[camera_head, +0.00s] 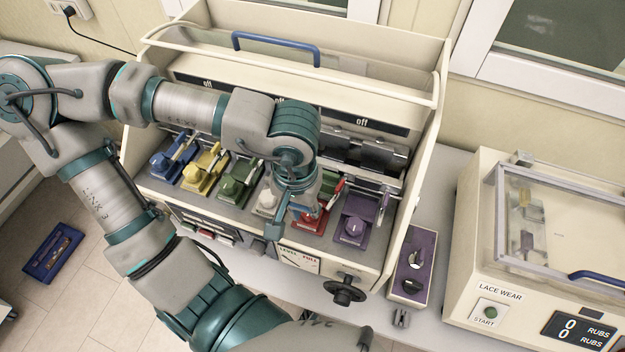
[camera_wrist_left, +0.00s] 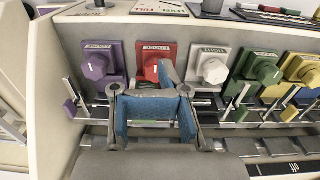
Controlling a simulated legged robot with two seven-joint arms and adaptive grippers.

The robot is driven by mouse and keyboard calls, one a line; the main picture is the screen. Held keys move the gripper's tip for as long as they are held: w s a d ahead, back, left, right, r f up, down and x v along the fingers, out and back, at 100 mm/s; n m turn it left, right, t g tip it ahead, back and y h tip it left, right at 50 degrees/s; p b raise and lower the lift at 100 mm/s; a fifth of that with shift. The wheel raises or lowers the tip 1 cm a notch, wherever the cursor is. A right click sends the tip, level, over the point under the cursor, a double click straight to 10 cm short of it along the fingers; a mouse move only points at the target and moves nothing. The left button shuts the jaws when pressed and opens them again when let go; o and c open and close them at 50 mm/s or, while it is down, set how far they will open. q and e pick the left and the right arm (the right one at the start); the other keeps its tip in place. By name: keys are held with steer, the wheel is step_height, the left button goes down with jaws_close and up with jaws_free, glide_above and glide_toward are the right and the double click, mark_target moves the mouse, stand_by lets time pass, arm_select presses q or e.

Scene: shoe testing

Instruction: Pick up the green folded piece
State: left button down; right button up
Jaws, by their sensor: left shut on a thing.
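My left gripper (camera_head: 291,222) is low over the row, between the white fixture (camera_head: 267,199) and the red fixture (camera_head: 314,220). In the left wrist view its blue-grey fingers (camera_wrist_left: 154,122) are in front of the red fixture (camera_wrist_left: 155,62). My right gripper is out of view.
Blue (camera_head: 166,166), yellow (camera_head: 205,174) and purple (camera_head: 354,222) fixtures share the row, with upright levers near them. A small purple-topped unit (camera_head: 414,265) stands at right, beside the lace wear box (camera_head: 482,268). A dark blue tray (camera_head: 53,252) lies on the floor.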

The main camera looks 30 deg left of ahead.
arm_select(q)
steer(key=s+d+b, duration=0.2)
steer(key=s, duration=0.4)
steer(key=shift+s+d+b, duration=0.2)
steer(key=shift+s+b, duration=0.05)
steer(key=shift+b, duration=0.05)
steer(key=c, duration=1.7)
jaws_free()
steer(key=shift+a+r, duration=0.1)
steer(key=shift+a, duration=0.1)
steer(key=o, duration=0.8)
steer(key=shift+a, duration=0.1)
steer(key=shift+c, duration=0.2)
steer(key=o, duration=0.4)
steer(key=shift+o, duration=0.8)
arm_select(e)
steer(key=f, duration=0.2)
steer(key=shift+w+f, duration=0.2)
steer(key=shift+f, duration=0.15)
